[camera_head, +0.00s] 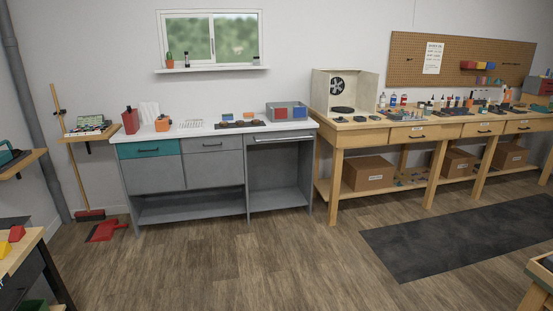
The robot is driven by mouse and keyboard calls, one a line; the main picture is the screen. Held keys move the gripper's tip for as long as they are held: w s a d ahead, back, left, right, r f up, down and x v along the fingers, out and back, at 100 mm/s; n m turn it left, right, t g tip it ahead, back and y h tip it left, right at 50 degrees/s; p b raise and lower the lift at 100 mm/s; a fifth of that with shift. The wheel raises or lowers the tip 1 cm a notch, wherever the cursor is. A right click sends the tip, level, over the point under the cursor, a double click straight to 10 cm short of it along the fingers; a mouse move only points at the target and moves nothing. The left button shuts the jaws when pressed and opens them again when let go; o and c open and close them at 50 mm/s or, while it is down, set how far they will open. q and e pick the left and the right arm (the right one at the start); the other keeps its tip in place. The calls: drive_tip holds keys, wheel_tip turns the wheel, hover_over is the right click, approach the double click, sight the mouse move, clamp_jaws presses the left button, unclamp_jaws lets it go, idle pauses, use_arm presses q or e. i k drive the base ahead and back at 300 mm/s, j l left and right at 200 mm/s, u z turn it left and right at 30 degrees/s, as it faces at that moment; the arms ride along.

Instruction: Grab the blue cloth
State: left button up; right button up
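I cannot pick out a blue cloth with certainty. A small blue item (300,112) shows at the right side of a grey bin (287,105) on the grey workbench, beside a red one (281,113). It is too small to tell whether it is cloth. Another small blue item (228,116) stands at the back of the same bench top. Neither of my grippers is in view.
The grey workbench (216,172) stands against the wall. A long wooden bench (440,132) with tools, bottles and a fan box (343,88) is to its right. A red dustpan (106,231) lies on the floor at left. Open wood floor (240,265) and a dark mat (470,235) lie in front.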

sight(299, 112)
drive_tip(key=i, duration=3.4)
drive_tip(key=i+z, duration=0.15)
drive_tip(key=i, duration=0.55)
drive_tip(key=i+j, duration=0.2)
drive_tip(key=i, duration=0.45)
drive_tip(key=i+j+z, duration=0.15)
drive_tip(key=i, duration=0.5)
